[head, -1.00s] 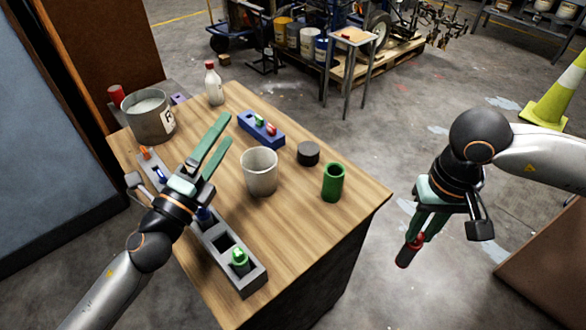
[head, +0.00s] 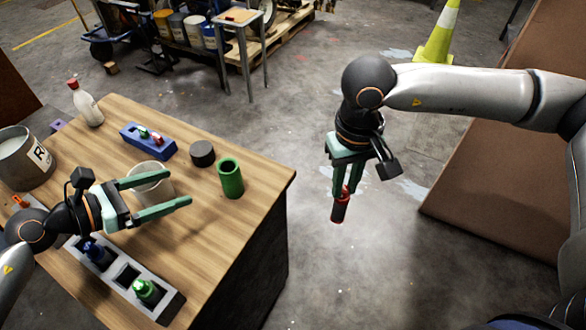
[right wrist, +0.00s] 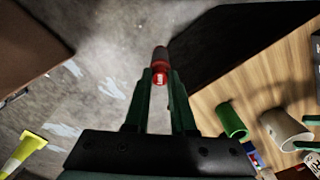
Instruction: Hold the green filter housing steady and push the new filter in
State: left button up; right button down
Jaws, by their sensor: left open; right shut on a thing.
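The green filter housing (head: 230,178) is an open-topped green cylinder standing upright near the table's right edge. It also shows in the right wrist view (right wrist: 232,120). My left gripper (head: 181,187) is open and empty, its fingers pointing right toward the housing but short of it, in front of a pale cup. My right gripper (head: 345,187) is shut on the filter (head: 340,208), a dark cylinder with a red end, hanging nearly upright beyond the table's right side. In the right wrist view the filter (right wrist: 160,62) sits between the fingertips.
The pale cup (head: 147,182) stands behind my left fingers. A black puck (head: 202,153) sits behind the housing. A blue block (head: 148,142) holds small parts; a grey rack (head: 168,306) holds blue and green pieces. A bottle (head: 86,105) and pot (head: 20,158) stand at left.

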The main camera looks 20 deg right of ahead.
aim_at(219, 171)
jog(key=w+a+r+m, duration=0.45)
jog(key=w+m, duration=0.25)
jog(key=m, duration=0.4)
jog(key=w+a+r+m, duration=0.4)
jog(key=w+r+m, duration=0.25)
jog(key=m, duration=0.55)
pick_arm(q)
jog(key=x, duration=1.2)
jog(key=shift+w+r, duration=0.1)
pick_arm(e)
jog(key=w+a+r+m, duration=0.1)
jog(key=a+r+m, duration=1)
jog(key=m, duration=1.1)
jog(key=shift+w+a+r, duration=0.15)
jog(key=shift+w+r, duration=0.2)
jog(key=shift+r, duration=0.4)
pick_arm(q)
grip_shut()
